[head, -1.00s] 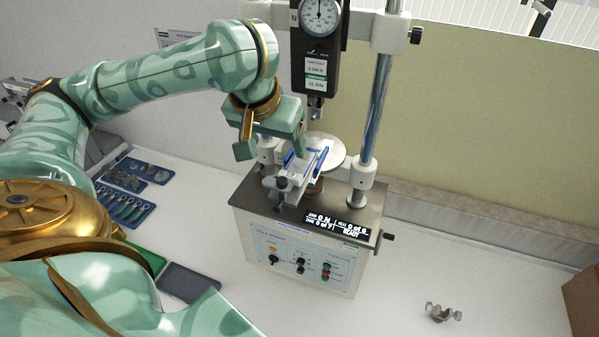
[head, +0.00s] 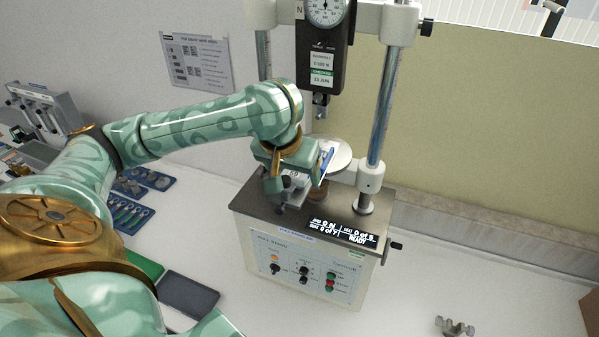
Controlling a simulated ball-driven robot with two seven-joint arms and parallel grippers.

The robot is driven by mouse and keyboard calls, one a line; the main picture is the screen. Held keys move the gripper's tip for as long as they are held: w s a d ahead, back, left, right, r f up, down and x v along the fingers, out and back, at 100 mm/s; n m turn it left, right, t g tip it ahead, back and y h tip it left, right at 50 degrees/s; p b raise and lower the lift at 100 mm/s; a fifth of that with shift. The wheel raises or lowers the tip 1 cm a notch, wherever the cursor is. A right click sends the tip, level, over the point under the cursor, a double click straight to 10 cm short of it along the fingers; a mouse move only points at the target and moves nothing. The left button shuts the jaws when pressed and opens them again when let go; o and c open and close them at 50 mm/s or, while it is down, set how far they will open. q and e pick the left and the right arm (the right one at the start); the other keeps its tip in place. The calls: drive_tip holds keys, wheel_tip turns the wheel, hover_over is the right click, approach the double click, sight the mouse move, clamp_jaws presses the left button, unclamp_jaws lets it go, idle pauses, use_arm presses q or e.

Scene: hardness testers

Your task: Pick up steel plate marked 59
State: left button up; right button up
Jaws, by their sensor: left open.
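A small light plate (head: 294,174) with a dark mark, blurred but perhaps 59, shows at the clamp fixture on the tester's grey top. My left gripper (head: 297,178) is open right at the fixture, one finger on each side of the plate. I cannot tell whether the fingers touch it. The gripper hides much of the plate and the fixture. A blue strip (head: 326,163) shows by the right finger. My right gripper is not in view.
The tester (head: 308,262) has a dial gauge (head: 325,10) above and a steel column (head: 386,105) right of my gripper. A round pale disc (head: 340,150) sits behind. Blue trays (head: 127,214) lie left. A metal part (head: 455,327) lies front right; the bench between is clear.

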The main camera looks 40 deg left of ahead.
use_arm(q)
drive_tip(key=c, duration=1.2)
drive_tip(key=shift+r, duration=0.15)
